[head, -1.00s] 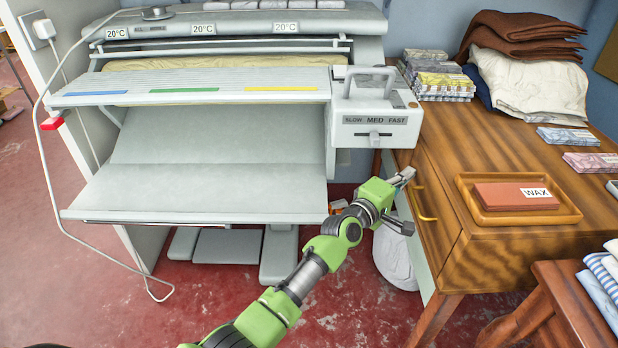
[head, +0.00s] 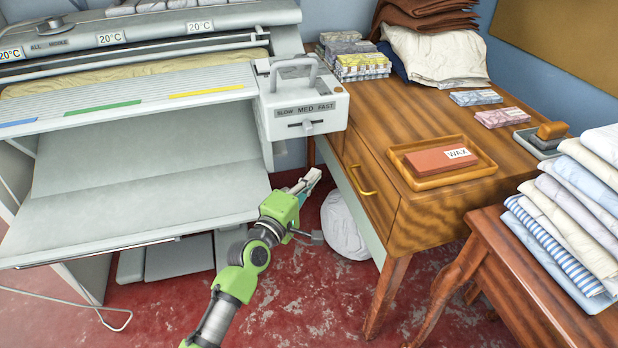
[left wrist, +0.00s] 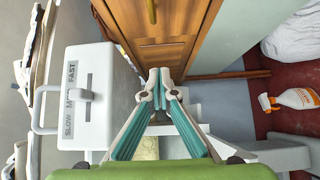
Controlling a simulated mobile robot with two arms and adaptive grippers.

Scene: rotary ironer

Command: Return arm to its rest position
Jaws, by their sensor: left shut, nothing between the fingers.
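My left arm is green and grey. Its gripper (head: 308,181) is shut and empty, in the gap between the rotary ironer (head: 140,178) and the wooden table (head: 425,222). It hangs below the ironer's speed control box (head: 300,105), apart from it. In the left wrist view the closed fingertips (left wrist: 157,78) point toward the table's wooden side, with the control box (left wrist: 95,95) to their left. My right gripper is in neither view.
The drawer's yellow handle (head: 362,180) is close to the right of the gripper. A white sack (head: 343,228) stands on the red floor below. A spray bottle (left wrist: 290,100) lies in the wrist view. A tray with a wax block (head: 442,160) and folded linen (head: 575,200) are at right.

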